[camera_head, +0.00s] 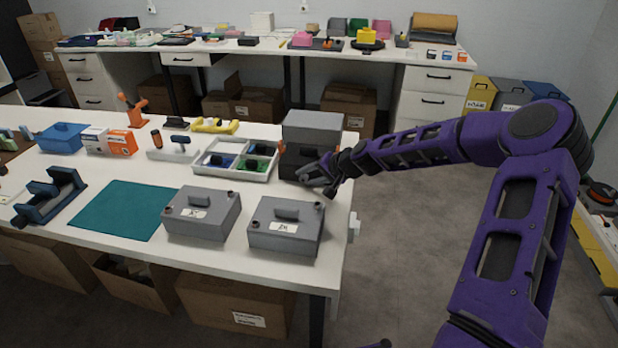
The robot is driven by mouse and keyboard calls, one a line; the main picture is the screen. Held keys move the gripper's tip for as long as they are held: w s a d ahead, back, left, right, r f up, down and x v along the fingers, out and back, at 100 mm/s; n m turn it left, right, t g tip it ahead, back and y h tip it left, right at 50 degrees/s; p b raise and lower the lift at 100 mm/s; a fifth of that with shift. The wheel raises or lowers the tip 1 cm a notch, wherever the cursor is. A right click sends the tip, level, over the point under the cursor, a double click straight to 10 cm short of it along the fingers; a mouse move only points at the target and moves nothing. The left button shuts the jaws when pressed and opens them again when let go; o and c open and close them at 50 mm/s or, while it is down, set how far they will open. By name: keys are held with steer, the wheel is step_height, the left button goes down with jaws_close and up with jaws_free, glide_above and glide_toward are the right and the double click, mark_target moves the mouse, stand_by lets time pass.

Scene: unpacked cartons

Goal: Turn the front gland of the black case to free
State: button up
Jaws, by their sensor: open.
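A dark case (301,158) stands near the right end of the white table, with a grey box-like part (313,124) above it. I cannot tell whether the two are one piece. My gripper (314,180) is open just in front of the dark case, its fingers pointing left and overlapping the case's lower front in the picture. I cannot tell whether it touches the case. The front gland cannot be made out; the gripper covers part of that face.
Two grey lidded cases with white labels, one left (202,213) and one right (286,225), stand at the table's front. A partitioned tray (207,171) lies left of the dark case. A teal mat (122,209) lies bare. Floor right of the table is open.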

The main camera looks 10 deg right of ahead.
jaws_close()
